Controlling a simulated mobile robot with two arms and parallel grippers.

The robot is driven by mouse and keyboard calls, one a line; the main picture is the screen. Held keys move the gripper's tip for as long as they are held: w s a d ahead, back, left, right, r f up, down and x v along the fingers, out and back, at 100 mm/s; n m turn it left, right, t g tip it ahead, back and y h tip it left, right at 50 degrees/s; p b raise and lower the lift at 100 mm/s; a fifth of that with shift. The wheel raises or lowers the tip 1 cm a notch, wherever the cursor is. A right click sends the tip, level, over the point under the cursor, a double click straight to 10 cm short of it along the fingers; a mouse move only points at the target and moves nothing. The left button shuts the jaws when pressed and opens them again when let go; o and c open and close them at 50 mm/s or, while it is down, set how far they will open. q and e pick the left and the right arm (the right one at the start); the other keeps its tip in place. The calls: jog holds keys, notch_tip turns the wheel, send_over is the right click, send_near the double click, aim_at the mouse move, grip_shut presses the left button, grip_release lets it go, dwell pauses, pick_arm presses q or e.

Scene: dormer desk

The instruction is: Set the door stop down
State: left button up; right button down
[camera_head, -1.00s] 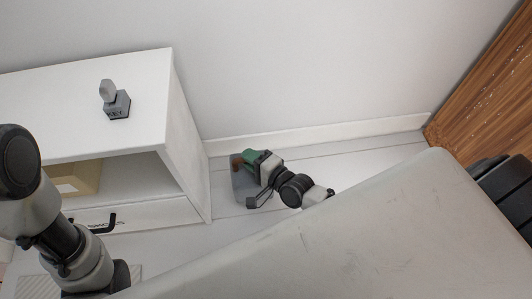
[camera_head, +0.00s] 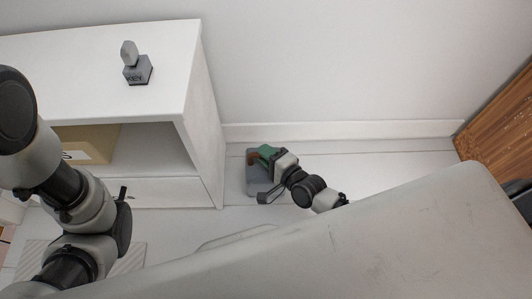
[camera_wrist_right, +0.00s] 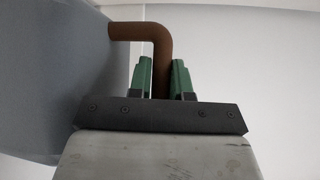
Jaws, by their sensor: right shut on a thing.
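The door stop (camera_head: 258,181) is a grey block with a brown bent handle, low beside the white cabinet and near the skirting board. In the right wrist view its broad grey side (camera_wrist_right: 55,75) fills the left, and the brown handle (camera_wrist_right: 150,32) bends down between the fingers. My right gripper (camera_head: 264,155) has green fingers, which also show in the wrist view (camera_wrist_right: 162,80), shut on the handle. Whether the block touches the floor cannot be told. My left arm comes in at the left; its gripper is not visible.
A white cabinet (camera_head: 205,130) stands left of the door stop, with a small grey key stand (camera_head: 138,72) on top and a tan box (camera_head: 88,143) inside. The white skirting board (camera_head: 340,131) runs behind. A brown wooden panel (camera_head: 500,125) is at right. Pale floor (camera_head: 390,152) right of the door stop is clear.

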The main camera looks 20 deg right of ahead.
jog(key=c, duration=1.5)
grip_release()
jog(key=shift+f, duration=0.15)
jog(key=o, duration=0.4)
jog(key=shift+o, duration=0.2)
